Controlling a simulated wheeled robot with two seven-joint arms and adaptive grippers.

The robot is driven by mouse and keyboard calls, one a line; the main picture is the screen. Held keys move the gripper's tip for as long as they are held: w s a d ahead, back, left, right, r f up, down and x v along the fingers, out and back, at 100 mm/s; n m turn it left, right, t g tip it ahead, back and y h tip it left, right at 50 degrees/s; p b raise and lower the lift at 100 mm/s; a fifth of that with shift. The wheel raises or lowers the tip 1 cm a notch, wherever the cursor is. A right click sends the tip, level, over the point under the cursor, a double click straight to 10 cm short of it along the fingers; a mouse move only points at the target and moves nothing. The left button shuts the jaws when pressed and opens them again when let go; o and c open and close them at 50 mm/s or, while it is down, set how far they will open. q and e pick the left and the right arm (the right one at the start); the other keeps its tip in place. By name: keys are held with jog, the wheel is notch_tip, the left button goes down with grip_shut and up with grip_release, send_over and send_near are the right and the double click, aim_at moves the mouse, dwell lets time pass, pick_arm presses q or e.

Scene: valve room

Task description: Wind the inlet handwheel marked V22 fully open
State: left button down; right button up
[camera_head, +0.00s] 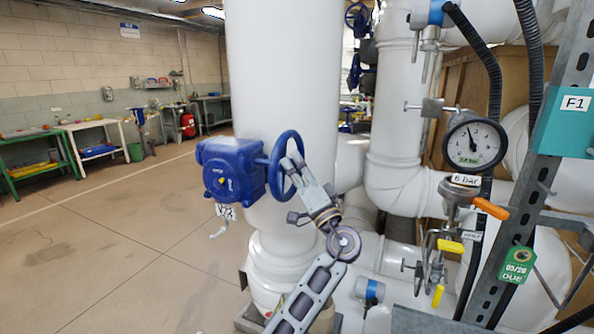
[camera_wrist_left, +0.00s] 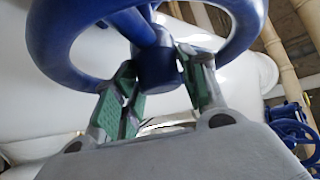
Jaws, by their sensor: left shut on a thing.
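The blue handwheel (camera_head: 287,165) stands on the side of a blue valve gearbox (camera_head: 232,170) at the large white pipe. A white tag reading V22 (camera_head: 226,211) hangs under the gearbox. My left gripper (camera_head: 294,167) is at the wheel, on its right side, and partly covers it. In the left wrist view the wheel's rim (camera_wrist_left: 52,45) curves around the top. The exact contact is partly hidden. My right gripper does not show.
A pressure gauge (camera_head: 474,143), an orange-handled valve (camera_head: 490,208) and yellow-handled valves (camera_head: 450,246) stand at the right, beside a slotted steel post (camera_head: 535,175). White pipes crowd the middle. The floor (camera_head: 110,240) at the left is clear up to the workbenches.

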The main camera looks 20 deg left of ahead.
pick_arm(q)
jog(key=shift+r, duration=0.2)
jog(key=c, duration=0.9)
grip_release()
jog(key=shift+f, duration=0.1)
jog(key=shift+c, duration=0.2)
jog(key=shift+f, duration=0.1)
jog(key=v, duration=0.7)
jog(key=shift+d, duration=0.15)
jog(key=shift+s, duration=0.1)
